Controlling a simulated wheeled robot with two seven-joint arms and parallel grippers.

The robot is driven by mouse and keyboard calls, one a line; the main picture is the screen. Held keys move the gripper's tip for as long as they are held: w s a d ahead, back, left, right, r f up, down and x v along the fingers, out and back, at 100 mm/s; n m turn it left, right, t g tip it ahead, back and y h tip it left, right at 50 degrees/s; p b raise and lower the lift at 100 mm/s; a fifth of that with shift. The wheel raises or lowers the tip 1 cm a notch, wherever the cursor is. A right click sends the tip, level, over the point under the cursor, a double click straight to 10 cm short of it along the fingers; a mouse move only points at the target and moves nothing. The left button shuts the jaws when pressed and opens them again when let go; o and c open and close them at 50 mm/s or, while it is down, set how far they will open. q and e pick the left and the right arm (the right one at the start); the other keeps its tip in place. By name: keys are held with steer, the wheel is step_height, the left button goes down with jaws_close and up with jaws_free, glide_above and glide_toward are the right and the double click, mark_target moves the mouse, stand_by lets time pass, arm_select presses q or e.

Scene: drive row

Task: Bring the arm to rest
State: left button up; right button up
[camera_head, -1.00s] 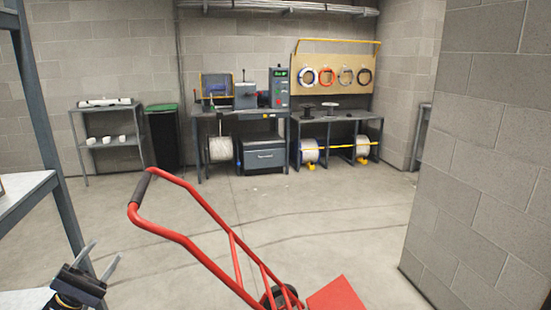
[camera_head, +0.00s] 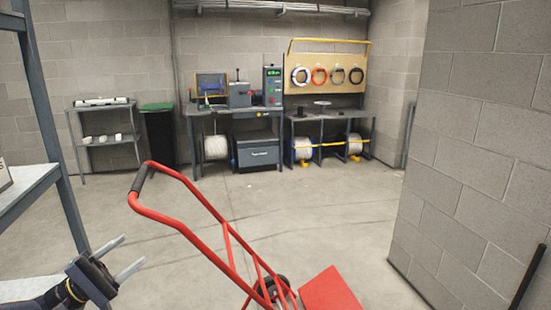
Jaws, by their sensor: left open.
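My left gripper (camera_head: 120,261) is at the lower left, its two pale fingers spread apart with nothing between them. It is beside the upright of the grey shelf rack (camera_head: 52,130), left of the red hand truck (camera_head: 232,238). The gripper and the hand truck look apart. My right gripper does not show.
The hand truck, with a black grip and a red plate, stands close in front. A block wall (camera_head: 478,150) closes off the right side. A workbench (camera_head: 237,112), a green-lidded bin (camera_head: 160,136) and a cable-coil board (camera_head: 327,72) stand at the back. The middle floor (camera_head: 290,205) is clear.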

arm_select(q)
steer(key=s+d+m+g+y, duration=0.5)
steer(key=s+d+g, duration=0.4)
steer(key=s+d, duration=0.5)
steer(key=s+a+f+m+t+y, duration=0.1)
steer(key=s+f+m+y, duration=0.1)
steer(key=s+f+y, duration=0.4)
steer(key=s+a+f+m+t+y, duration=0.15)
steer(key=s+f+y, duration=0.25)
steer(key=s, duration=0.4)
step_height(320, 180, up, 14)
steer(key=d+p, duration=0.1)
steer(key=p, duration=1.2)
steer(key=shift+w+f, duration=0.15)
steer(key=shift+f, duration=0.05)
steer(key=shift+g, duration=0.25)
